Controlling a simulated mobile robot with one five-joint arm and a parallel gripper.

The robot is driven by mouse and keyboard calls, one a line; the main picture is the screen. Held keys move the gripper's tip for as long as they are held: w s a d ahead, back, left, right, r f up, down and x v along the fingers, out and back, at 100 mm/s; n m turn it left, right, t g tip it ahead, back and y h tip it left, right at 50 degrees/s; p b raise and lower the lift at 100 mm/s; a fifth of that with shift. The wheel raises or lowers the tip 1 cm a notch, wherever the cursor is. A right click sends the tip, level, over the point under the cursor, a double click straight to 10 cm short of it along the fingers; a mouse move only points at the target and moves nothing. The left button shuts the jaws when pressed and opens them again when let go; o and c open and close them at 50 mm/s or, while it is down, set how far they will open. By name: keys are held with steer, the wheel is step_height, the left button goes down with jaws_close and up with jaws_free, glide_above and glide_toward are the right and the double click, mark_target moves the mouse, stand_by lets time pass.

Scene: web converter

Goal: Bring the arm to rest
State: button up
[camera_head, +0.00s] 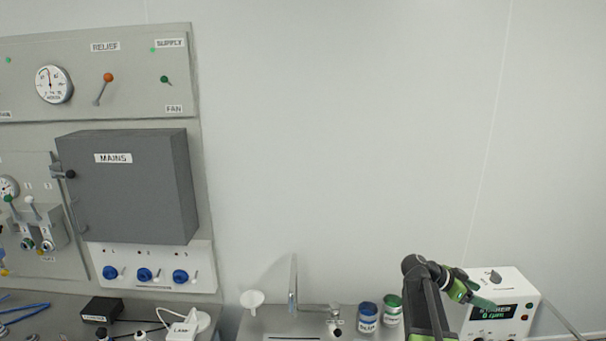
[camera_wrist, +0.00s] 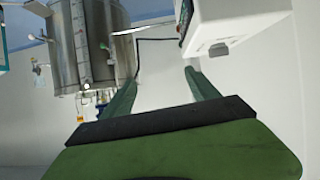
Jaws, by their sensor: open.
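My arm rises from the bottom right of the head view, bent at a dark joint. My gripper (camera_head: 482,300) is green and sits in front of the white stirrer box (camera_head: 510,290), covering part of it; I cannot tell whether they touch. In the wrist view my gripper (camera_wrist: 160,92) shows two green fingers set apart, with nothing between them. The gripper is open and empty.
A panel with a grey MAINS box (camera_head: 130,185) and three blue knobs stands at the left. Blue (camera_head: 367,318) and green (camera_head: 391,310) lidded jars stand left of my arm. A metal tank (camera_wrist: 95,45) shows in the wrist view. The wall above is bare.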

steer(key=s+a+f+n+t+y, duration=0.1)
steer(key=a+f+n+y, duration=0.3)
steer(key=a, duration=0.6)
steer(key=a+f+n+y, duration=0.2)
steer(key=a+f+n, duration=0.35)
steer(key=a, duration=0.35)
steer(key=s+a+f+n+y, duration=0.2)
steer(key=s+a+n+y, duration=0.15)
steer(key=a, duration=0.65)
steer(key=s+a+f+n+y, duration=0.2)
steer(key=a+n+y, duration=0.25)
steer(key=a, duration=0.65)
steer(key=shift+n+h, duration=0.35)
steer(key=shift+h, duration=0.25)
steer(key=f+b, duration=0.5)
steer(key=s+f+b, duration=0.1)
steer(key=f+b, duration=0.5)
steer(key=d+f+b, duration=0.1)
steer(key=f+b, duration=0.5)
steer(key=shift+s+f, duration=0.2)
steer(key=shift+s, duration=0.2)
steer(key=shift+r, duration=0.15)
